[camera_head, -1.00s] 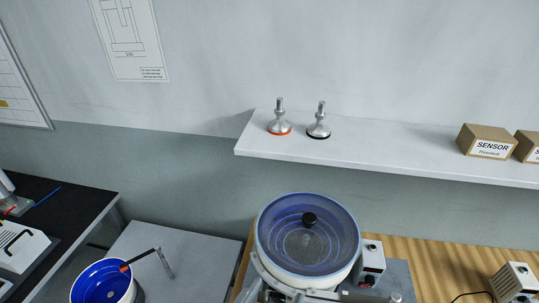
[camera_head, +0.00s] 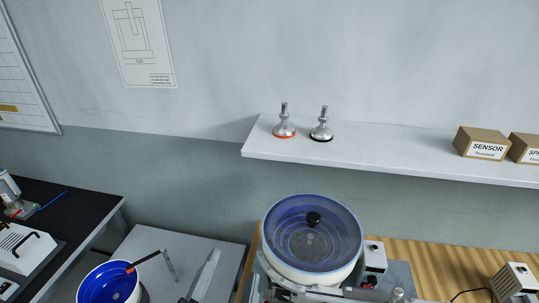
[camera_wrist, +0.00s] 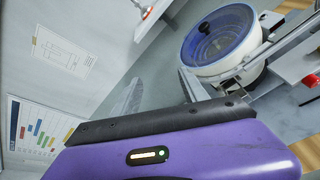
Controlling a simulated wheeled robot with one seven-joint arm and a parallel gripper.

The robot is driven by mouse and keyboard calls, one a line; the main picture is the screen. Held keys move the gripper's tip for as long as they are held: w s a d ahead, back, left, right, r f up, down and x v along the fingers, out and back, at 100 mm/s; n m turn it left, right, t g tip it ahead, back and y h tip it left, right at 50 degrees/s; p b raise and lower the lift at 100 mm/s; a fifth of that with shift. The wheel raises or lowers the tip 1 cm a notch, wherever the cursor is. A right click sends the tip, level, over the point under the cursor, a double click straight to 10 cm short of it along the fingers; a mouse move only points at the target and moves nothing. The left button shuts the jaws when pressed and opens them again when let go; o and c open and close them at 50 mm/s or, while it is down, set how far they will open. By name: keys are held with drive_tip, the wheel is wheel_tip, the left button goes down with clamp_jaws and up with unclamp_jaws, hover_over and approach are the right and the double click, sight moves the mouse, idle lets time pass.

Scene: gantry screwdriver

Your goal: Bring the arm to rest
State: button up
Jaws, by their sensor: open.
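My gripper shows in the wrist view (camera_wrist: 158,88) as a purple housing with a black rail and two grey fingers standing apart. Nothing shows between the fingers. In the head view a grey finger of my gripper (camera_head: 203,281) rises at the bottom edge, left of the round blue bowl feeder (camera_head: 268,240). The rest of my arm is below the picture. The bowl feeder also shows in the wrist view (camera_wrist: 190,50), beyond the gripper and to the upper right.
A wall shelf (camera_head: 400,159) carries two metal levelling feet (camera_head: 284,122) (camera_head: 321,126) and boxes, one marked SENSOR (camera_head: 481,142). A black-topped bench (camera_head: 80,205) is far left.

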drive_tip(key=s+d+f+m+y+b, duration=0.1)
drive_tip(key=s+f+m+y+b, duration=0.15)
drive_tip(key=f+m+y, duration=0.7)
drive_tip(key=s+d+f+m+h+b, duration=0.2)
drive_tip(key=s+d+f+m+h, duration=0.2)
drive_tip(key=s+d+m, duration=0.5)
drive_tip(key=s+d+f+m+h+b, duration=0.2)
drive_tip(key=s+d+f+m+h, duration=0.2)
drive_tip(key=s+d+f+m, duration=0.4)
drive_tip(key=s+d+m, duration=0.1)
drive_tip(key=s+d, duration=0.2)
drive_tip(key=d, duration=0.4)
drive_tip(key=shift+s+d, duration=0.2)
drive_tip(key=shift+d, duration=0.05)
drive_tip(key=shift+f, duration=0.1)
